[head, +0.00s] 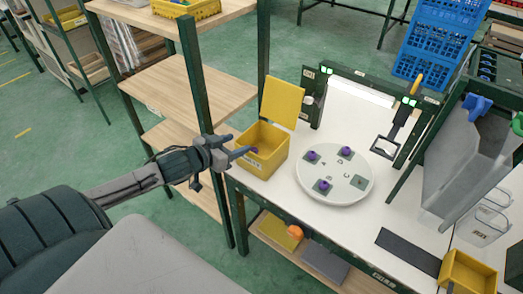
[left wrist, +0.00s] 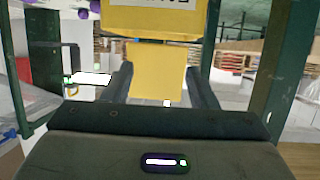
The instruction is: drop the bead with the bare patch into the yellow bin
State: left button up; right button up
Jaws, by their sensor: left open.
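A white round disk (head: 336,193) on the table bears three purple beads, the left bead (head: 311,156), the far bead (head: 346,151) and the near bead (head: 324,186), on dark square pads. Its right-hand pad (head: 359,183) is bare. I cannot make out a bare patch on any bead. The yellow bin (head: 265,163) stands at the table's left corner, lid (head: 282,102) raised. My left gripper (head: 240,146) is open at the bin's left rim. A small purple spot (head: 254,150) shows by its fingertip; I cannot tell whether it is inside the bin. My right gripper is not in view.
A dark green frame (head: 370,82) with a magnifier (head: 386,147) stands behind the disk. A wooden shelf rack (head: 195,85) is left of the table. A smaller yellow bin (head: 468,272) and a dark strip (head: 408,252) lie at the front right.

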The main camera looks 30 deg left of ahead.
pick_arm(q)
jog(key=shift+p+v, duration=0.5)
jog(key=shift+v, duration=0.65)
jog(key=s+d+f+g+y, duration=0.2)
jog(key=s+d+f+g, duration=0.35)
jog(key=s, duration=0.45)
jog(key=s+d+f+g+y, duration=0.1)
jog(key=s+d+f+g, duration=0.5)
jog(key=s, duration=0.4)
jog(key=a+f+n, duration=0.1)
jog(key=a+f, duration=0.2)
jog(key=f, duration=2.9)
jog(key=s+a+f+g, duration=0.1)
jog(key=s+f, duration=1.7)
jog(key=shift+s+a, duration=0.25)
